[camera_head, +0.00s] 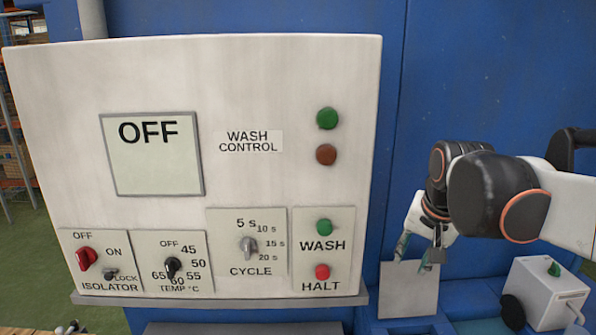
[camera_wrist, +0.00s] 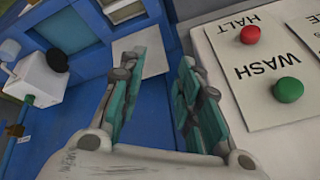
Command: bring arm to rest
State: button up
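My arm reaches in from the right in the head view. My gripper (camera_head: 418,250) is at its end, just right of the wash control panel (camera_head: 60,150) and above a pale plate. In the wrist view my gripper (camera_wrist: 160,85) has its two teal-padded fingers spread apart with nothing between them. The green WASH button (camera_wrist: 288,90) and the red HALT button (camera_wrist: 250,35) lie to the right of the fingers there, apart from them. The panel's screen (camera_head: 155,165) reads OFF.
The panel carries a red isolator knob (camera_head: 87,258), a temperature knob (camera_head: 172,267) and a cycle knob (camera_head: 248,247). A pale plate (camera_head: 408,292) stands below my gripper. A blue wall stands behind.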

jog(key=s+a+f+n+t, duration=0.1)
jog(key=s+f+n, duration=0.2)
jog(key=s, duration=0.5)
jog(key=s+a+f+n+t, duration=0.1)
jog(key=s+a+f+n, duration=0.1)
jog(key=s+f, duration=0.4)
jog(key=s+n, duration=0.1)
jog(key=s, duration=0.1)
jog(key=shift+s+a+b, duration=0.25)
jog(key=shift+s+b, duration=0.05)
jog(key=shift+s, duration=0.1)
